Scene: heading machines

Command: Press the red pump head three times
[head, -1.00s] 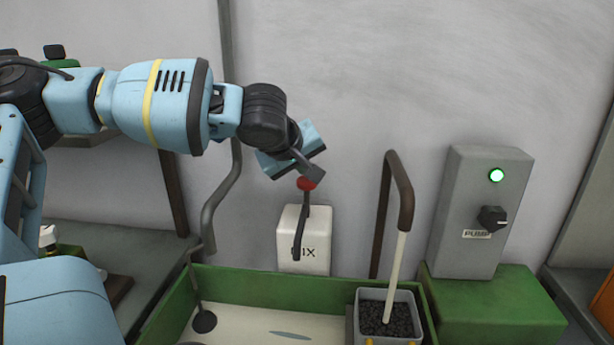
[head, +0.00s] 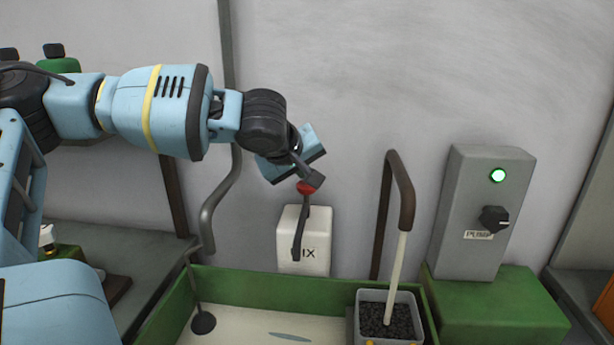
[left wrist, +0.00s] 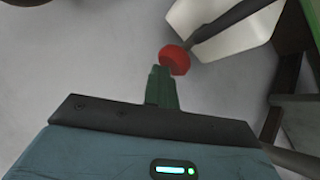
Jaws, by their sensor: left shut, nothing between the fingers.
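The red pump head (head: 304,188) tops a dark spout on a white dispenser box (head: 318,240) marked "IX" in the visible part of its label. My left gripper (head: 311,180) is shut and empty, directly above the pump head, with its fingertips at or touching the top and hiding part of it. In the left wrist view the closed fingers (left wrist: 161,86) end against the edge of the red head (left wrist: 174,60). The right gripper is not in view.
A green-walled tray (head: 270,286) stands below the dispenser. A grey container of dark granules (head: 386,315) with a white stick stands in it. A grey pump switch box (head: 482,212) with a lit green lamp is at right.

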